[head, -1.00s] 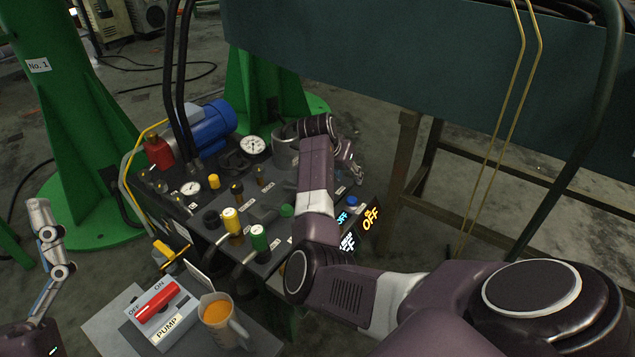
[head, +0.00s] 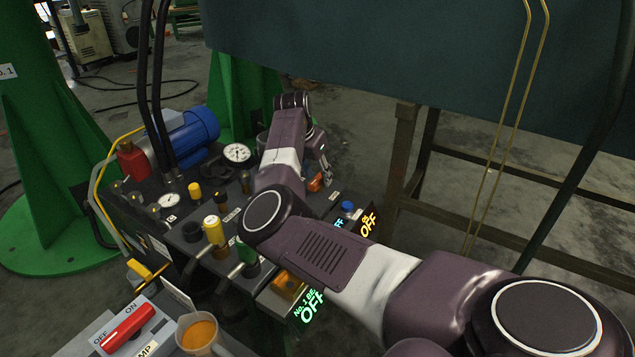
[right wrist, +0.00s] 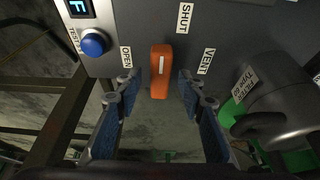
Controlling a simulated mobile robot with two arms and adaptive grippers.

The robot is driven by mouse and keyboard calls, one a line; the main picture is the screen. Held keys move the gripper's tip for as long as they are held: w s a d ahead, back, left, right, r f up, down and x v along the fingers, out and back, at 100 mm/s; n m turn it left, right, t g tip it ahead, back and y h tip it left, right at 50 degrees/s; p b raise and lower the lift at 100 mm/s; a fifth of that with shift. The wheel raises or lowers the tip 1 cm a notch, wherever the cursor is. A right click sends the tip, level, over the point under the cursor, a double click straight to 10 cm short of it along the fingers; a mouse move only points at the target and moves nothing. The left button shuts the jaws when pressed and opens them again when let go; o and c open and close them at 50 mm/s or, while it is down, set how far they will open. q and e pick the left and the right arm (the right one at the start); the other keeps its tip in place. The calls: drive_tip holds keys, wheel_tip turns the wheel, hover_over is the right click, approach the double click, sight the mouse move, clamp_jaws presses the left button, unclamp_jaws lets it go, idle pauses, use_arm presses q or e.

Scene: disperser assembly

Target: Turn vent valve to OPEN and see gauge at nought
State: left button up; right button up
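The orange vent valve handle (right wrist: 161,72) sits on the dark panel edge in the right wrist view. Its long side and white mark run up and down the picture. An OPEN label (right wrist: 126,57) is left of it, a SHUT label (right wrist: 184,18) above right and a VENT label (right wrist: 206,62) right. My right gripper (right wrist: 158,82) is open, one finger each side of the handle, with visible gaps. In the head view the handle (head: 314,183) shows just below the right gripper (head: 325,170). Two white-faced gauges (head: 237,153) (head: 170,200) stand on the panel; their readings are too small to tell.
A blue test button (right wrist: 94,43) is left of the handle. A dark cylindrical part (right wrist: 285,100) stands close on the right. Yellow (head: 213,230) and green (head: 246,252) levers, a red pump switch (head: 128,325) and a jug of orange liquid (head: 198,335) are nearer.

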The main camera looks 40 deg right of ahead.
drive_tip(key=shift+d+f, duration=0.15)
drive_tip(key=shift+f, duration=0.25)
drive_tip(key=shift+c, duration=0.2)
